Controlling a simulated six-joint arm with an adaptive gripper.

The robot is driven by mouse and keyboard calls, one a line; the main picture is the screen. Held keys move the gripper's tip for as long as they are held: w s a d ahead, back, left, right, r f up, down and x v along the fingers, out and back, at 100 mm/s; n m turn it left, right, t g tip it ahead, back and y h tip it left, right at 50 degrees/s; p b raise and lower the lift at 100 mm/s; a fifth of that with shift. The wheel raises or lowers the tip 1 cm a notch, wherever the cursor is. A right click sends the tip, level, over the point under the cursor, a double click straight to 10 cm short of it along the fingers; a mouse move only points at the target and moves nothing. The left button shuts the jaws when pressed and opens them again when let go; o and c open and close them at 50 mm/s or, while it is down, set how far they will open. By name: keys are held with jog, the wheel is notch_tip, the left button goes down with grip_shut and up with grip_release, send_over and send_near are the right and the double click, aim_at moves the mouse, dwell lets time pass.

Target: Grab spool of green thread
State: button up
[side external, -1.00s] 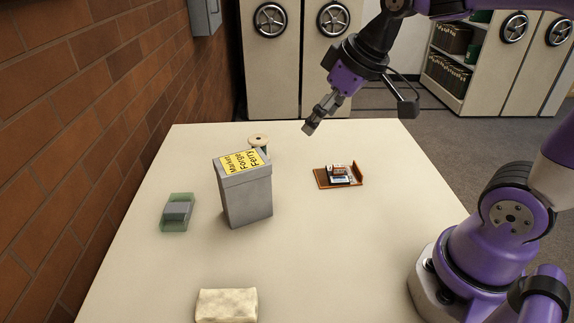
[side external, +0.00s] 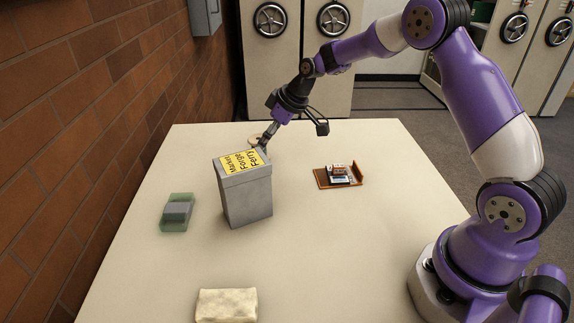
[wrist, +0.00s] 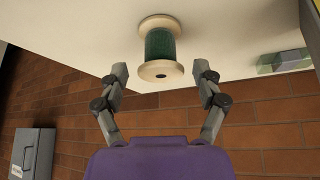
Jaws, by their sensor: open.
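The spool of green thread (wrist: 160,46) shows in the wrist view, with pale flanges at both ends and dark green thread between. It stands on the table, between and just beyond my open fingertips. In the side view only part of the spool's pale top (side external: 255,141) shows behind the grey box; the rest is hidden. My gripper (side external: 265,141) is low at the far side of the table, beside the spool. In the wrist view my gripper (wrist: 160,72) is open and empty, one finger to each side of the spool.
A tall grey box (side external: 247,196) with a yellow label stands in front of the spool. An orange tray (side external: 323,179) with small items lies to the right. A green translucent container (side external: 175,224) is at left, a cream block (side external: 226,305) at front. A brick wall (side external: 90,130) borders the left.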

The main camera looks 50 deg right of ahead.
jog(key=x, duration=0.5)
jog(key=shift+w+a+r, duration=0.1)
jog(key=c, duration=1)
